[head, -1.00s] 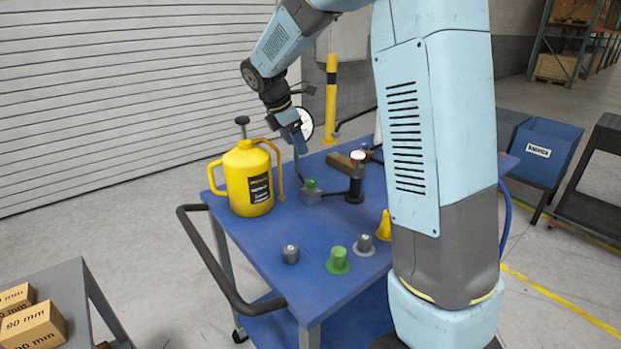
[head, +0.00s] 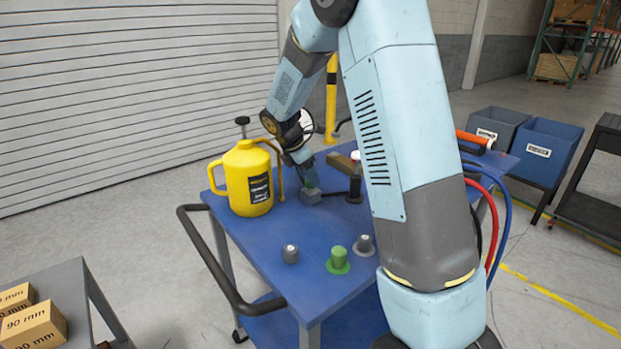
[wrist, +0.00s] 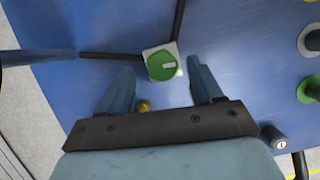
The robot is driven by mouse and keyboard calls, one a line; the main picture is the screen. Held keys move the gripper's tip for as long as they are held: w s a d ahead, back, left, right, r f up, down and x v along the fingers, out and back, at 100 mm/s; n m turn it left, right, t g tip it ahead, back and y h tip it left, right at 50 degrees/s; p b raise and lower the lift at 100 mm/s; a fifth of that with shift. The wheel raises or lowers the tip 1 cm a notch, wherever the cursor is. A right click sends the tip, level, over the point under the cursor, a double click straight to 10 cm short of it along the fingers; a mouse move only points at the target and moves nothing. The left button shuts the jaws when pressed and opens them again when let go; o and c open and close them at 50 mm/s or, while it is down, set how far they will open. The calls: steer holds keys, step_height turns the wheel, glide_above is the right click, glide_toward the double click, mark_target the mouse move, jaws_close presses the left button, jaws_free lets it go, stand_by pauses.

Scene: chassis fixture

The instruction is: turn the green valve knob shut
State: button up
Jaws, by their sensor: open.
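Dark pipes run from the block in the wrist view. My gripper (head: 305,176) is over the knob in the head view, its fingers partly blending with it. In the wrist view my gripper (wrist: 166,82) is open, with fingers apart and the knob ahead, between the line of the two tips. Contact cannot be told.
A yellow jug (head: 246,180) stands left of the knob. A grey peg (head: 290,254), a green peg (head: 338,260) and another grey peg (head: 364,245) stand nearer the front.

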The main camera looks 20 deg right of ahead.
steer(key=shift+x, duration=0.9)
steer(key=shift+c, duration=0.5)
steer(key=shift+d, duration=0.1)
steer(key=c, duration=1)
steer(key=shift+o, duration=0.2)
